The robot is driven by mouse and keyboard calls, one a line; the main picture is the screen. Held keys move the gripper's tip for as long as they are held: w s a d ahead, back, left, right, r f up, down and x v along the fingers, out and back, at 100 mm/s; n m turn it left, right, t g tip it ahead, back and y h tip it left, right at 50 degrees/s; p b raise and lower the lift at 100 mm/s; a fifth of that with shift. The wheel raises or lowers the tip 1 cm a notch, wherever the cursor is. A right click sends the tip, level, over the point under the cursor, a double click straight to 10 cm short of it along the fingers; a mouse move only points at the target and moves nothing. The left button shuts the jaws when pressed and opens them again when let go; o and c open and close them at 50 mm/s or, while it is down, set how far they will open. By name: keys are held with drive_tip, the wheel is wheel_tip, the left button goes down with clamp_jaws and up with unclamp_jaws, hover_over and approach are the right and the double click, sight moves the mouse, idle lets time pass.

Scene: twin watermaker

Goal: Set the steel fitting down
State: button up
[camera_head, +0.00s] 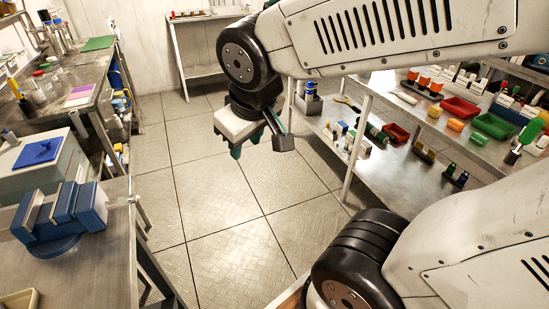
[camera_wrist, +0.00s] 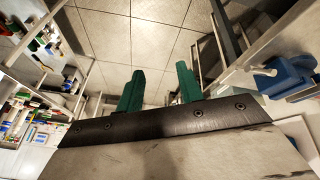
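My gripper (camera_head: 244,146) hangs over the open floor between the left benches and the right shelving in the head view. In the wrist view, its two green fingers (camera_wrist: 160,76) stand apart with a clear gap and floor showing between them. I see nothing held between the fingers. I cannot make out the steel fitting in either view.
A blue device (camera_head: 62,215) stands on the left bench, near a grey box with a blue lid (camera_head: 38,152). A two-level metal shelf on the right holds red bins (camera_head: 459,108), a green bin (camera_head: 493,125) and small bottles. The tiled floor (camera_head: 205,190) between is clear.

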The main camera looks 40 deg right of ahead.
drive_tip(key=s+r+m+g+y, duration=0.1)
drive_tip(key=s+g, duration=0.2)
drive_tip(key=s, duration=0.7)
drive_tip(key=shift+d+r+m, duration=0.15)
drive_tip(key=shift+d+m, duration=0.25)
drive_tip(key=shift+d, duration=0.05)
drive_tip(key=shift+s, duration=0.1)
